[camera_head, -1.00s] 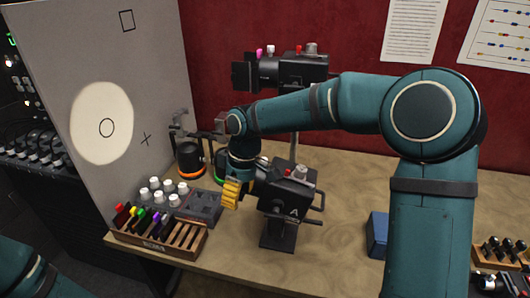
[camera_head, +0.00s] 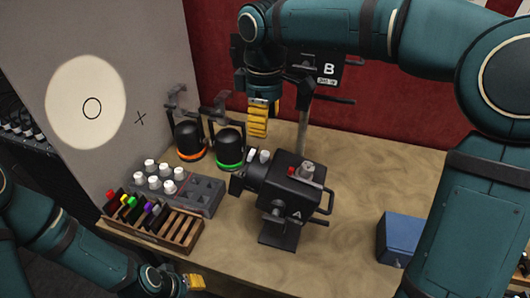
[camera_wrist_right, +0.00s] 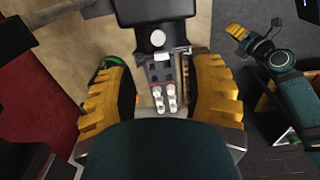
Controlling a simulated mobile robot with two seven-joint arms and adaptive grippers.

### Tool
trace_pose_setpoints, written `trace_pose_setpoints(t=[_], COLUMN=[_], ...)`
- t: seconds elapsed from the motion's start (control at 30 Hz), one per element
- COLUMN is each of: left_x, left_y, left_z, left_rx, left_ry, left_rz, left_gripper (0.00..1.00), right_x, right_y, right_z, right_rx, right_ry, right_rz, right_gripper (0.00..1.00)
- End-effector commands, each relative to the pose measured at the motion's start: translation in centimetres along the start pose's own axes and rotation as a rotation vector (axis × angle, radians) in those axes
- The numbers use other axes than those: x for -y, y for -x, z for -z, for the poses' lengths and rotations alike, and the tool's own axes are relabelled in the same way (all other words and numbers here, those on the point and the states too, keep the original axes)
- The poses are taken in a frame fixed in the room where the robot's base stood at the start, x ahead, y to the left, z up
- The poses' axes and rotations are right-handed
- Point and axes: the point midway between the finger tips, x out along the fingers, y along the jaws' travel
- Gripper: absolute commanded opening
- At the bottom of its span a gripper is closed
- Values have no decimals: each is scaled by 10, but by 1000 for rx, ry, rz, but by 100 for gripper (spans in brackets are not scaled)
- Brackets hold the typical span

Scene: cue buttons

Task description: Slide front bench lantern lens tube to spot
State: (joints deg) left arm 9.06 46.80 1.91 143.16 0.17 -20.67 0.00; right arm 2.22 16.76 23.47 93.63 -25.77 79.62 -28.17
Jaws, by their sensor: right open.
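The front bench lantern (camera_head: 297,187), black and marked A, stands on the bench with its short lens tube (camera_head: 243,181) pointing left at the grey board. A pale round light spot (camera_head: 85,100) on the board surrounds a drawn circle. My right gripper (camera_head: 258,134), with yellow fingers, is open and empty above and behind the lens tube in the head view. In the right wrist view, its fingers (camera_wrist_right: 160,68) stand wide apart, with a black body between them at the top. My left gripper (camera_head: 194,283) is low at the bench's front edge; its opening is unclear.
Lantern B (camera_head: 328,70) stands on a post behind, partly hidden by my right arm. Orange-ringed (camera_head: 190,142) and green-ringed (camera_head: 229,148) lamps, a knob tray (camera_head: 205,192) and a wooden filter rack (camera_head: 180,232) are left. A blue box (camera_head: 397,240) is right.

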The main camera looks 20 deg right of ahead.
Motion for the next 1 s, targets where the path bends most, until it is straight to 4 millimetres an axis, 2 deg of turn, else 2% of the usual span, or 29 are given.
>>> trace_pose_setpoints(t=[0.03,0.2,0.5,0.67,0.97,1.0], left_x=[1,2,2,3,2,3], left_y=[-2,-5,-8,-9,-9,-9], left_z=[0,0,-1,-1,-1,-1], left_rx=[0,0,0,0,0,0], left_ry=[0,-1,-1,-1,-1,-1], left_rz=[0,1,1,1,1,1], left_gripper=[41,41,41,41,41,41], right_x=[0,0,0,0,0,0], right_y=[-12,-46,-88,-96,-97,-97], right_z=[-1,-1,0,0,0,0], right_rx=[3,4,0,0,-1,-1], right_ry=[0,0,0,0,0,0], right_rz=[3,4,2,2,1,1], right_gripper=[52,52,52,52,51,37])
